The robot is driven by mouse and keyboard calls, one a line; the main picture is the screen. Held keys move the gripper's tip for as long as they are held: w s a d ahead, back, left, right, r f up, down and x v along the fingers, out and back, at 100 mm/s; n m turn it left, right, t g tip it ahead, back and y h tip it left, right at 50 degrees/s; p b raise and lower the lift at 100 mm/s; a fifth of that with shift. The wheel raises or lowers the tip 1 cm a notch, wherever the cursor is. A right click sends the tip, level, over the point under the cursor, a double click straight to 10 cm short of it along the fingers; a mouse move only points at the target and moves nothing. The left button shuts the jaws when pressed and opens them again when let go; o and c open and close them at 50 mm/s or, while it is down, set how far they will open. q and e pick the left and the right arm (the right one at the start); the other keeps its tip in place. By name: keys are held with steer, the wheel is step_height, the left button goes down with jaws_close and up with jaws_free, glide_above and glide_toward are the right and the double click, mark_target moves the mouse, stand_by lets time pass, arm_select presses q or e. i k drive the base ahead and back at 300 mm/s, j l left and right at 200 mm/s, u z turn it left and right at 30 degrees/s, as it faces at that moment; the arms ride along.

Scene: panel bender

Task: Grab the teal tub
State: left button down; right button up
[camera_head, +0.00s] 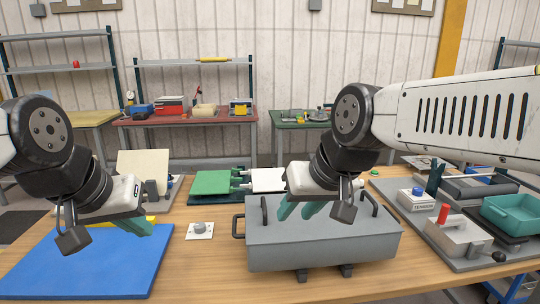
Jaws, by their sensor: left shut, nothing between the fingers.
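The teal tub (512,214) is an open, shallow container at the right edge of the view, sitting on a dark pad on a grey board. My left gripper (148,229) is shut and empty above the blue panel at the left, far from the tub. My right gripper (301,210) is over the grey box in the middle, well left of the tub. Its fingers are partly hidden by its body, and I cannot tell how far apart they are. Neither gripper touches the tub.
A grey box (325,246) with handles stands mid-table. A blue panel (85,270) lies at the left. Right, before the tub, is a metal block with a red knob (443,214); a blue-button box (417,199) is nearby. Bare wood shows along the front.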

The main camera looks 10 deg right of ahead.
mark_target(518, 215)
steer(key=z, duration=2.25)
steer(key=i+l+u, duration=0.1)
steer(key=u, duration=0.25)
steer(key=i+l+u, duration=0.1)
steer(key=u, duration=0.25)
steer(key=i+l+u, duration=0.4)
steer(key=l, duration=0.25)
steer(key=i+l, duration=0.25)
steer(key=l, duration=0.15)
steer(key=i+l+u, duration=0.15)
steer(key=l, duration=0.25)
steer(key=i+l+u, duration=0.1)
steer(key=l, duration=0.3)
steer(key=i+l, duration=0.25)
steer(key=l, duration=0.15)
steer(key=u, duration=0.05)
